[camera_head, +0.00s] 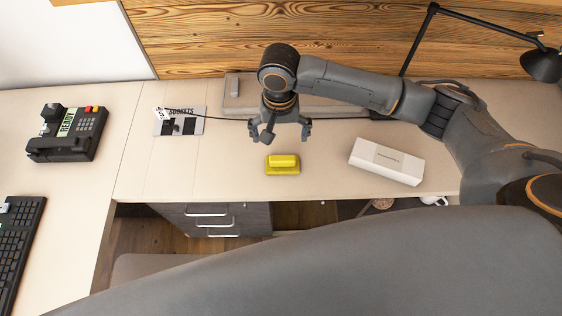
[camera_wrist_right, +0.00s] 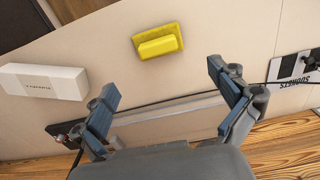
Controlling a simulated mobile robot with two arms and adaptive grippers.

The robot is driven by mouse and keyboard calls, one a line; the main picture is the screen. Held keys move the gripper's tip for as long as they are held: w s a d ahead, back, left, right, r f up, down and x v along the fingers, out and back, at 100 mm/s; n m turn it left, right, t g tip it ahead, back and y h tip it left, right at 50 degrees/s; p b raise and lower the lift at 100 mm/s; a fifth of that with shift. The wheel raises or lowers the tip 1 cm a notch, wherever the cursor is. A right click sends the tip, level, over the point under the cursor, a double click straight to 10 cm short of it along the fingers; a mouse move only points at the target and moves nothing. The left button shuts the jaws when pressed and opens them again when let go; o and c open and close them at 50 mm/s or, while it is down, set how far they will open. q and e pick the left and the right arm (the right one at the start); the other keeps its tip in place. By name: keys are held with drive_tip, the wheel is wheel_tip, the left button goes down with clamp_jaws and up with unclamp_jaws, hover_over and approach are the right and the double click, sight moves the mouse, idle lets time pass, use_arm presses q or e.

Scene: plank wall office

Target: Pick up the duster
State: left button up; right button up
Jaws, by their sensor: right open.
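The duster (camera_head: 283,163) is a small yellow block on a wider yellow base. It lies on the pale desk near the front edge. It also shows at the top middle of the right wrist view (camera_wrist_right: 158,41). My right gripper (camera_head: 280,136) is open and empty, above the desk and just behind the duster in the head view. In the right wrist view its fingers (camera_wrist_right: 170,103) are spread wide, with the duster beyond the tips and not between them. My left gripper is not in view.
A white box (camera_head: 387,161) lies to the right of the duster. A black-and-white sockets card (camera_head: 180,121) lies to the left, with a telephone (camera_head: 67,133) farther left. A long grey-brown case (camera_head: 236,95) lies behind my gripper. A black lamp (camera_head: 541,65) stands at the back right.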

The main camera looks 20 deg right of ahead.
sight(282, 158)
wheel_tip(282, 158, down, 8)
drive_tip(key=shift+r, duration=0.15)
drive_tip(key=f, duration=0.1)
drive_tip(key=f+p, duration=0.1)
drive_tip(key=d+f, duration=0.1)
drive_tip(key=f, duration=0.1)
drive_tip(key=shift+w, duration=0.25)
drive_tip(key=shift+a+f, duration=0.1)
drive_tip(key=shift+f, duration=0.5)
drive_tip(key=c, duration=1.4)
drive_tip(key=shift+r, duration=0.15)
